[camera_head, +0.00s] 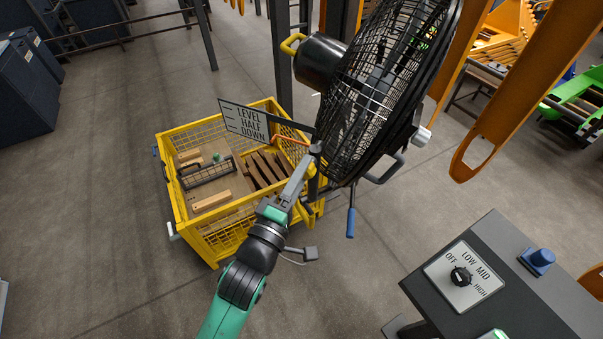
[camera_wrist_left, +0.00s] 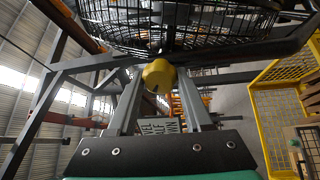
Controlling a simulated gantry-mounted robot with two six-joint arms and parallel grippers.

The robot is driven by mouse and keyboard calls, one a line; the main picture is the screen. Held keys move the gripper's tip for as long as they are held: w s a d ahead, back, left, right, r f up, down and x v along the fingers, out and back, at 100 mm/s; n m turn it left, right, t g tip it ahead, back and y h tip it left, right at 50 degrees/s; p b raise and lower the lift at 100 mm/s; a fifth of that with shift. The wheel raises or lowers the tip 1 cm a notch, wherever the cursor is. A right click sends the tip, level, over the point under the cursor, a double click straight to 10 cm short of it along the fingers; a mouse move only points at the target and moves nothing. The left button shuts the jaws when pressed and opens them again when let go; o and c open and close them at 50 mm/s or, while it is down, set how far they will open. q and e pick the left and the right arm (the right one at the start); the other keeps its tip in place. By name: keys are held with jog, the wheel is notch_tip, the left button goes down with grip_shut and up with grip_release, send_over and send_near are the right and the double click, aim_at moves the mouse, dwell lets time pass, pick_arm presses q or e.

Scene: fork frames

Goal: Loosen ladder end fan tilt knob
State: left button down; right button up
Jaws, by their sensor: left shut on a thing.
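A black caged fan (camera_head: 385,85) hangs on a bracket at the top centre of the head view. Its cage also spans the top of the left wrist view (camera_wrist_left: 220,22). My left gripper (camera_head: 313,152) reaches up to the near side of the fan bracket. In the left wrist view a round yellow knob (camera_wrist_left: 158,76) sits between the tips of my left gripper (camera_wrist_left: 158,88), which is shut on it. In the head view the gripper hides the knob. A sign reading LEVEL, HALF, DOWN (camera_head: 243,122) stands left of the bracket.
A yellow mesh crate (camera_head: 207,240) with wooden pieces and a wire basket stands below the sign. A blue-gripped lever (camera_head: 350,222) hangs under the fan. A grey control box (camera_head: 540,300) with a speed dial (camera_head: 461,277) is at lower right. Orange uprights (camera_head: 515,85) stand right of the fan.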

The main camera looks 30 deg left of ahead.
pick_arm(q)
jog(key=shift+f, duration=0.15)
jog(key=shift+c, duration=1.5)
grip_release()
jog(key=s+f+b, duration=0.1)
jog(key=s, duration=1)
jog(key=shift+s, duration=0.25)
jog(key=shift+f, duration=0.1)
